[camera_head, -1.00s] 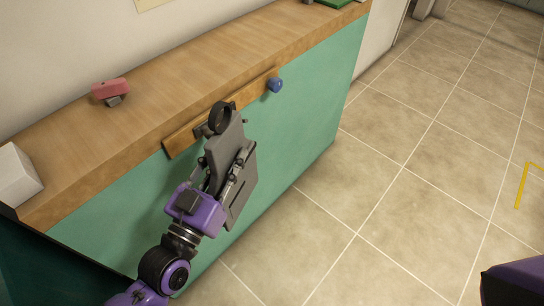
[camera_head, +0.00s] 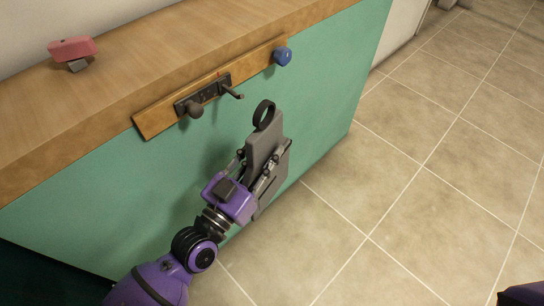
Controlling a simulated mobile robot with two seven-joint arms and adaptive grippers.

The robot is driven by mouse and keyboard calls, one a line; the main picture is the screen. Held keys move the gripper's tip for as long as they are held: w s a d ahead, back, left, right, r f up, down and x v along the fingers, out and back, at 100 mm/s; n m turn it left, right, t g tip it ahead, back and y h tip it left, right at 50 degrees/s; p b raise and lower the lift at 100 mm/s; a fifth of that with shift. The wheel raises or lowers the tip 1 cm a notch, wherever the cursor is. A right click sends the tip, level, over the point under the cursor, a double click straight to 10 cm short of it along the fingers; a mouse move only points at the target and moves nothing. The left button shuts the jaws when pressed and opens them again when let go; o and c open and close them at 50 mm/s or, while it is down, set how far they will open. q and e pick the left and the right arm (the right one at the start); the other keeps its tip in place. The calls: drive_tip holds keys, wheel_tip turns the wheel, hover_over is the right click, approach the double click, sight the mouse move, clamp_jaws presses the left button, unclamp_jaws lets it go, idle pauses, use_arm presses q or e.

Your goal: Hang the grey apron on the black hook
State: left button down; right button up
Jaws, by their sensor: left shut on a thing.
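The grey apron (camera_head: 262,140) is a stiff, flat grey piece with a dark ring (camera_head: 264,114) at its top. My left gripper (camera_head: 258,182) is shut on the apron and holds it upright, slightly tilted, in front of the green panel. The black hook (camera_head: 236,93) is a dark peg on a dark plate, fixed to a wooden rail. A rounder dark knob (camera_head: 195,109) sits on the same plate to its left. The ring is apart from the hook in the picture, below and to its right. My right gripper is not in view.
The wooden rail (camera_head: 155,119) runs along the green panel (camera_head: 330,75) just under the wooden top (camera_head: 130,75). A blue knob (camera_head: 282,56) is at its right end. A pink-red object (camera_head: 73,48) lies on the top. The tiled floor (camera_head: 410,190) to the right is clear.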

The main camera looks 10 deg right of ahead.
use_arm(q)
drive_tip(key=shift+w, duration=0.1)
drive_tip(key=shift+w+a, duration=0.1)
drive_tip(key=shift+a, duration=0.05)
drive_tip(key=shift+w+a, duration=0.6)
drive_tip(key=shift+w, duration=0.2)
drive_tip(key=shift+w+a, duration=0.1)
drive_tip(key=shift+w, duration=0.1)
idle(0.4)
idle(0.5)
drive_tip(key=shift+w+a+b, duration=0.55)
drive_tip(key=shift+w+a, duration=0.35)
drive_tip(key=shift+w, duration=0.3)
drive_tip(key=shift+w+a+b, duration=0.55)
drive_tip(key=shift+w+a, duration=0.3)
drive_tip(key=shift+w, duration=0.3)
drive_tip(key=shift+f, duration=0.2)
